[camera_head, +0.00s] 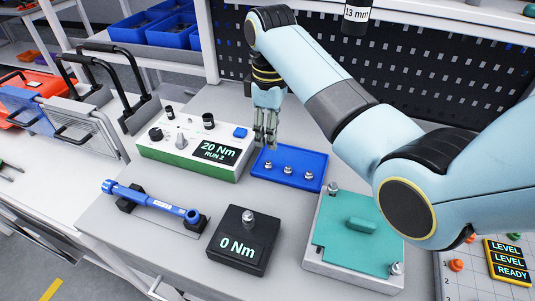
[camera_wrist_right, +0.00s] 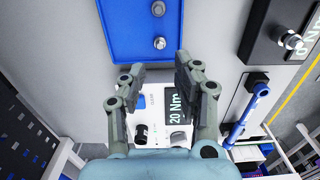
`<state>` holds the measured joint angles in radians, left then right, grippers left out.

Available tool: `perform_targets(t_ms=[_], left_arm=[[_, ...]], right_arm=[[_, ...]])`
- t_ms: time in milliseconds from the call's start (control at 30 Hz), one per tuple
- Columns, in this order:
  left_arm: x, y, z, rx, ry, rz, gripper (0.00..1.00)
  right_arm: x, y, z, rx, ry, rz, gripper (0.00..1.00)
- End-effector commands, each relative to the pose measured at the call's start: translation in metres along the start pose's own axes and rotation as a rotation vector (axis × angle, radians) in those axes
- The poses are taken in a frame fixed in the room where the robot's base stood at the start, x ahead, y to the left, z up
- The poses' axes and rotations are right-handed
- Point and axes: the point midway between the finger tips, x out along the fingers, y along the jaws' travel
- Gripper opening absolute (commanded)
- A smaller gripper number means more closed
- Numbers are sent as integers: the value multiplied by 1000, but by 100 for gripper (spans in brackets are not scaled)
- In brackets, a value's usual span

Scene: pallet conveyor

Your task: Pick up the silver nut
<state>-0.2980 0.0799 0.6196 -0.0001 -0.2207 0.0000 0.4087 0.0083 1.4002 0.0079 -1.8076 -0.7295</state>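Three small silver nuts or bolt heads sit in a row in the blue tray (camera_head: 262,176): a left one (camera_head: 268,164), a middle one (camera_head: 287,169) and a right one (camera_head: 309,174). My right gripper (camera_head: 265,143) hangs fingers-down above the tray's left back part, apart from the nuts. In the right wrist view its fingers (camera_wrist_right: 160,70) are spread and empty. That view shows the blue tray (camera_wrist_right: 115,30) with a nearer nut (camera_wrist_right: 159,43) beyond the fingertips and another nut (camera_wrist_right: 158,9) farther off. My left gripper is out of view.
A green-and-white control box (camera_head: 187,166) reading "20 Nm" stands left of the tray. A blue torque wrench (camera_head: 150,198) lies on a stand. A black "0 Nm" block (camera_head: 228,252) and a teal-topped plate (camera_head: 340,240) with silver fasteners at its corners stand in front.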

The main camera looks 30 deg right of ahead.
Motion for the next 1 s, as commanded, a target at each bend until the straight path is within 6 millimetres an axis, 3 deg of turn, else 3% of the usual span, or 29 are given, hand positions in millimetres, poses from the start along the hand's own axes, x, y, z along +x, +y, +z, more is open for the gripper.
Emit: perform_targets(t_ms=[100, 267, 600, 900, 1000], left_arm=[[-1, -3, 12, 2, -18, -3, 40], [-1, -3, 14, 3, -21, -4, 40], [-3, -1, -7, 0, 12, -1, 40], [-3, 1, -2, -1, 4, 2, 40], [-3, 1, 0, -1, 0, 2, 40]], right_arm=[[21, -1, 0, 0, -3, -3, 32], [36, 0, 0, 0, -1, -1, 32], [81, 2, -4, 0, -2, -2, 32], [88, 2, -4, 0, 0, 0, 32], [88, 2, -4, 0, 0, 0, 20]])
